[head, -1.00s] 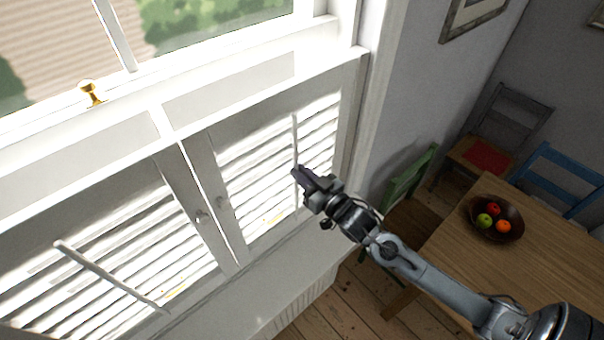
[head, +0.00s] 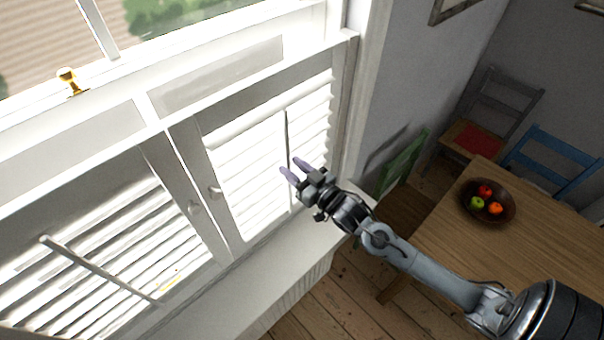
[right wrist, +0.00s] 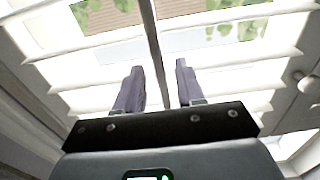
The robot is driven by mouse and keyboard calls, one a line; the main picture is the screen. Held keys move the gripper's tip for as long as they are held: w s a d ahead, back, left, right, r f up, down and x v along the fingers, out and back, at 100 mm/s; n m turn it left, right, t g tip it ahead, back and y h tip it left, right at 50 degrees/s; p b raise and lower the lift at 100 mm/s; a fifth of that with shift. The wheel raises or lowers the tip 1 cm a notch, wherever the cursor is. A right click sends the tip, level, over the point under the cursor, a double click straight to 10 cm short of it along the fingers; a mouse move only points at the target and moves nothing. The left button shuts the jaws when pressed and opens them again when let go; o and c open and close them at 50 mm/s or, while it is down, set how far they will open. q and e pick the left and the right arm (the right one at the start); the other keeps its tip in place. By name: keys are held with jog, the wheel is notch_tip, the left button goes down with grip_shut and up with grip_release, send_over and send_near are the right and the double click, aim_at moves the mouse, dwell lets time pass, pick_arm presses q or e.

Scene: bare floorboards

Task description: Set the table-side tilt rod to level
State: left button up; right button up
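The table-side tilt rod (head: 287,140) is the thin upright rod on the right shutter panel, nearer the table; it also shows in the right wrist view (right wrist: 152,35). My right gripper (head: 293,172) is at the lower half of the rod. Its two fingers are apart, and in the right wrist view (right wrist: 159,68) the rod runs through the gap between them with clear space on both sides. The right panel's slats (head: 240,175) are bright, with the outside visible through their gaps in the wrist view. My left gripper is not in view.
The left shutter panel has its own slanting rod (head: 100,270). Small knobs (head: 215,191) sit on the middle stiles. A green chair (head: 400,165) and a wooden table (head: 440,235) with a fruit bowl (head: 488,201) stand at right. A brass latch (head: 70,80) is above.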

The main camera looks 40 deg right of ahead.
jog(key=s+b, duration=0.2)
jog(key=s, duration=0.8)
jog(key=shift+s, duration=0.35)
